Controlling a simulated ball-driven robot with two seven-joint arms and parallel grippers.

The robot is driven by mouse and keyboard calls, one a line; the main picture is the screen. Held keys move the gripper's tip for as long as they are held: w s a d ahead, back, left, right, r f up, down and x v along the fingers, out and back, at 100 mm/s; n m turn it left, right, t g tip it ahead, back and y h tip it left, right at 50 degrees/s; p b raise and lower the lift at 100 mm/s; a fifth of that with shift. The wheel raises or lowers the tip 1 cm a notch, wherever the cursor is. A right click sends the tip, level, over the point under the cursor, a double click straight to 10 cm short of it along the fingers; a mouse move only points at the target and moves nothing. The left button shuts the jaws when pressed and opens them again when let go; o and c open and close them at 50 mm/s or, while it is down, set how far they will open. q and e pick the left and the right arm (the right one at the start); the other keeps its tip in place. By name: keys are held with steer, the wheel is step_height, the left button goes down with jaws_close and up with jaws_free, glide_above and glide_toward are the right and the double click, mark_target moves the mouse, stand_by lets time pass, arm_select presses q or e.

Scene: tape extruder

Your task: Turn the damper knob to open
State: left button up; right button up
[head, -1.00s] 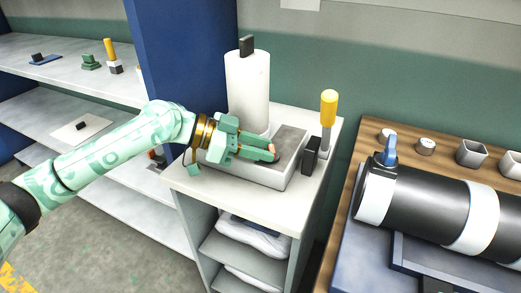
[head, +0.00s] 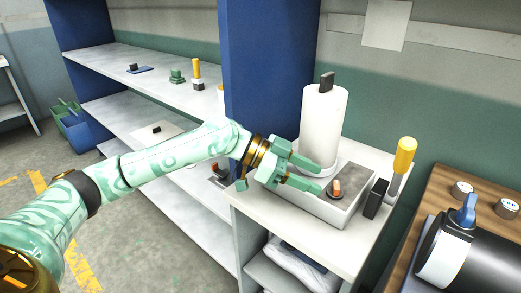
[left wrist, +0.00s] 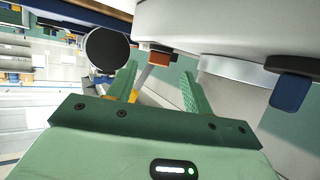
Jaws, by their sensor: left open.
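A small knob-like piece with an orange top and dark base (head: 335,187) stands on a grey box (head: 318,206) on the white cabinet. No readable label shows which is the damper knob. My left gripper (head: 320,177) is open, its fingers just left of the orange piece with nothing held. In the left wrist view, an orange block (left wrist: 160,58) shows beyond and between the open fingertips (left wrist: 158,72). My right gripper is not in view.
A white roll (head: 322,125) stands behind the box. A black block (head: 376,198) and a yellow-handled tool (head: 404,157) stand right of it. A blue post (head: 262,75) and shelves (head: 130,62) lie left. The black barrel (head: 455,255) is at the right.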

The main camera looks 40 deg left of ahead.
arm_select(q)
steer(key=p+v, duration=0.3)
steer(key=v, duration=0.9)
steer(key=shift+s+a+p, duration=0.2)
steer(key=shift+p, duration=0.1)
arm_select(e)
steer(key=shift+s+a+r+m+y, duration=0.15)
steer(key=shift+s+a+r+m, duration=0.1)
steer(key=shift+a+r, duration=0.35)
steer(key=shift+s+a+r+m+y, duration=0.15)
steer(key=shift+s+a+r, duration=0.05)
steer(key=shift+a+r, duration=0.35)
